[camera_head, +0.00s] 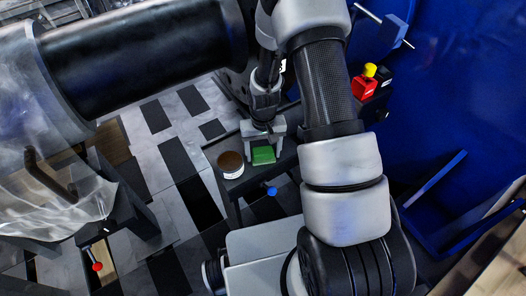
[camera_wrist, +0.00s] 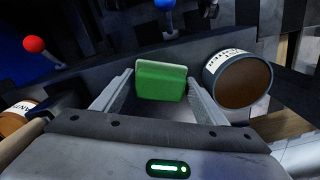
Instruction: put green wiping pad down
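The green wiping pad (camera_head: 263,155) is a small green block at the edge of a narrow dark bench (camera_head: 235,190). My gripper (camera_head: 264,150) points down at it, with one finger on each side. In the wrist view the green wiping pad (camera_wrist: 161,82) sits between the fingertips of my gripper (camera_wrist: 160,80), which meet its two sides. The gripper looks shut on it. I cannot tell whether the pad's underside touches the bench.
A round tin with a brown top (camera_head: 231,164) stands close left of the pad; it also shows in the wrist view (camera_wrist: 238,78). A blue knob (camera_head: 272,190) is at the bench's near side. A red and yellow item (camera_head: 365,86) is to the right.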

